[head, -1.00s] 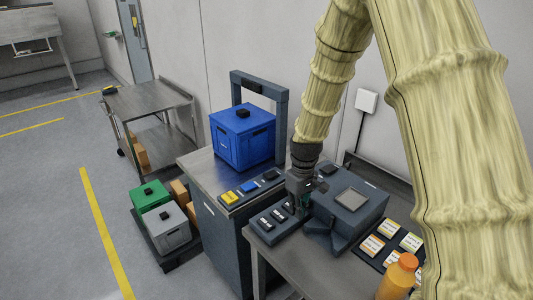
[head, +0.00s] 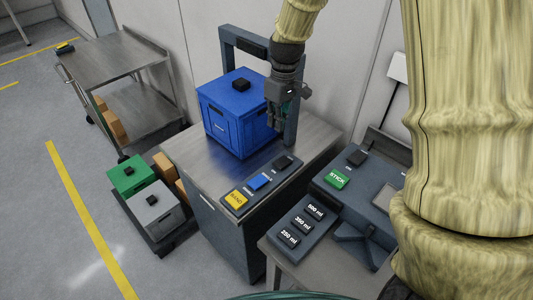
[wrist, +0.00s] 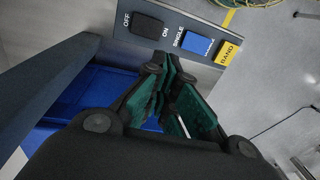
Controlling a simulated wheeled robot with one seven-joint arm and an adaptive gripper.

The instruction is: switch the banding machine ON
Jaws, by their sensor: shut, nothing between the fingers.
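The banding machine is a grey cabinet with a steel top (head: 187,153) and a dark arch (head: 226,45). On its front control strip are a black OFF/ON switch (head: 284,163), a blue button (head: 260,181) and a yellow BAND button (head: 235,198). In the wrist view the black switch (wrist: 146,23) lies between the OFF and ON labels, just beyond the fingertips; its tilt is unclear. My gripper (head: 277,124) is shut and empty, above the machine beside the blue crate (head: 222,110), apart from the switch. It also shows in the wrist view (wrist: 164,72).
The blue crate, with a black block on its lid, stands under the arch. At right is a machine with a green STICK button (head: 337,179) and several volume buttons (head: 303,225). Green (head: 128,174) and grey (head: 153,207) crates stand on the floor left, near a steel cart (head: 115,62).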

